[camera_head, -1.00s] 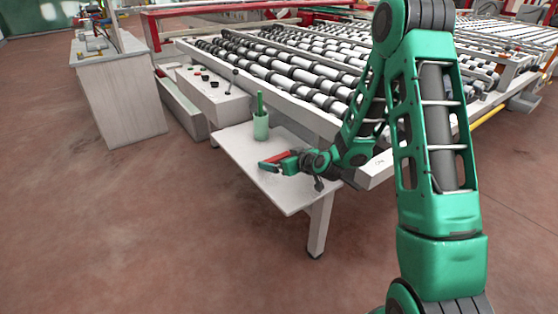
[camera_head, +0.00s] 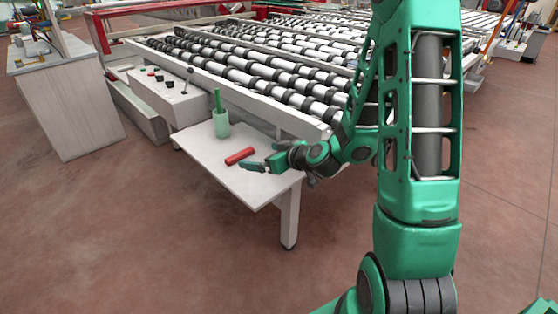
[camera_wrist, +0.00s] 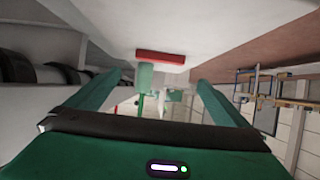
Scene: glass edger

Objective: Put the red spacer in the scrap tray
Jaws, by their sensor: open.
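The red spacer (camera_head: 240,156) lies on the small white table (camera_head: 246,192), in front of the green cup. It also shows in the wrist view (camera_wrist: 160,57), centred ahead of the fingers. My gripper (camera_head: 259,163) is low over the table, just right of the spacer in the head view. Its two green fingers are spread wide in the wrist view (camera_wrist: 161,80), with nothing between them. The spacer looks apart from the fingertips. I cannot make out a scrap tray in either view.
A pale green cup (camera_head: 221,124) with a green stick stands close behind the spacer. A grey control box (camera_head: 170,94) and the roller conveyor (camera_head: 240,65) border the table. A cabinet (camera_head: 68,105) stands at the left. The floor in front is clear.

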